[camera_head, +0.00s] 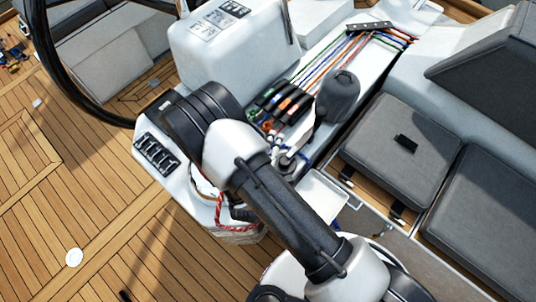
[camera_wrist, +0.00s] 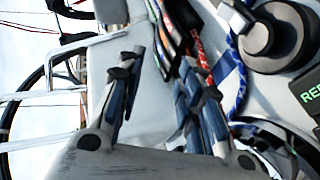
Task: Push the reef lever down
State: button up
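A bank of black clutch levers with coloured marks (camera_head: 285,103) sits on the white cockpit console, with coloured lines running into it. In the wrist view, part of the coloured levers and lines (camera_wrist: 178,22) shows at the top, beyond my fingertips. A black piece with green letters beginning "RE" (camera_wrist: 308,92) is cut off at the right edge; I cannot tell whether it is the reef lever itself. My gripper (camera_wrist: 160,85) is open, its two fingers apart with white console surface behind the gap. I see no lever held. In the head view my arm hides much of the console's near end.
A switch panel (camera_head: 157,153) is at the console's left. Grey cushions (camera_head: 400,150) lie to the right. Open teak deck (camera_head: 60,190) spreads left.

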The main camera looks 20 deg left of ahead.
jog(key=shift+p+v, duration=0.65)
jog(key=shift+v, duration=2.15)
jog(key=shift+f, duration=0.15)
